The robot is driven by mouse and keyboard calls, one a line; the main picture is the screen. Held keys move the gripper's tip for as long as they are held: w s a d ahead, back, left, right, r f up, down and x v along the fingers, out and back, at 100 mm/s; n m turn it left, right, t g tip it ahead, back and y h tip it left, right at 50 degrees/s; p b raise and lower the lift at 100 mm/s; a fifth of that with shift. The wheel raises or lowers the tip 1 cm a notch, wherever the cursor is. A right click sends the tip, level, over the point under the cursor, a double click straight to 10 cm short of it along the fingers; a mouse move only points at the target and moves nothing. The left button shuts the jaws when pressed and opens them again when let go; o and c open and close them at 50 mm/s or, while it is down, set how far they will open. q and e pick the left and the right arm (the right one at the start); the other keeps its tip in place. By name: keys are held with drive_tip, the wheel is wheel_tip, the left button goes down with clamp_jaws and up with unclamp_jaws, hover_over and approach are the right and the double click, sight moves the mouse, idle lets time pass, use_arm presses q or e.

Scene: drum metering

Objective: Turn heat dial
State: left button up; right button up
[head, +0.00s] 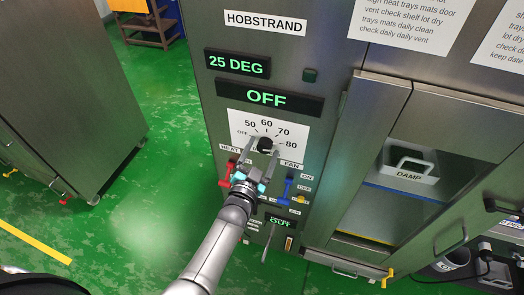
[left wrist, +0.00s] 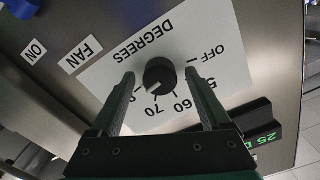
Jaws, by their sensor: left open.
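The heat dial (head: 265,144) is a black round knob on a white scale plate (head: 291,127), marked OFF, 50, 60, 70 and 80. In the left wrist view the knob (left wrist: 159,73) sits between my open fingertips, with a visible gap on each side. A pale mark on the knob seems to face the 70 to 80 side; its exact setting is hard to read. My left gripper (head: 262,157) is open in front of the panel. One finger partly covers the 80 in the wrist view. The displays above read 25 DEG (head: 237,64) and OFF (head: 266,97). My right gripper is not in view.
A red lever (head: 229,170) and a blue FAN lever (head: 287,190) flank my left gripper below the dial. An OUT display (head: 283,222) is lower. An open bay with a DAMP tray (head: 408,168) is at right. Green floor is clear at left, beside a metal cabinet (head: 70,90).

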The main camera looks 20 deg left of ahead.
use_arm(q)
drive_tip(key=shift+s, duration=0.15)
drive_tip(key=s, duration=1.5)
drive_tip(key=shift+a, duration=0.3)
drive_tip(key=s+f+n+g+b, duration=0.1)
drive_tip(key=s+f+g+b, duration=0.25)
drive_tip(key=f, duration=0.75)
drive_tip(key=s+d+f+g+b, duration=0.15)
drive_tip(key=s+f, duration=0.25)
drive_tip(key=f, duration=0.6)
drive_tip(key=s+f+n+g+b, duration=0.1)
drive_tip(key=s+f+g+b, duration=0.25)
drive_tip(key=f, duration=0.75)
drive_tip(key=s+a+f+g+b, duration=0.2)
drive_tip(key=s+f+g, duration=0.2)
drive_tip(key=s+f, duration=0.4)
drive_tip(key=s+a+f+n+g+b, duration=0.1)
drive_tip(key=s+a+f+g+b, duration=0.2)
drive_tip(key=s+f, duration=0.5)
drive_tip(key=s+g, duration=0.1)
drive_tip(key=s, duration=0.3)
drive_tip(key=shift+s+a+y, duration=0.15)
drive_tip(key=shift+y, duration=0.15)
drive_tip(key=shift+g, duration=0.25)
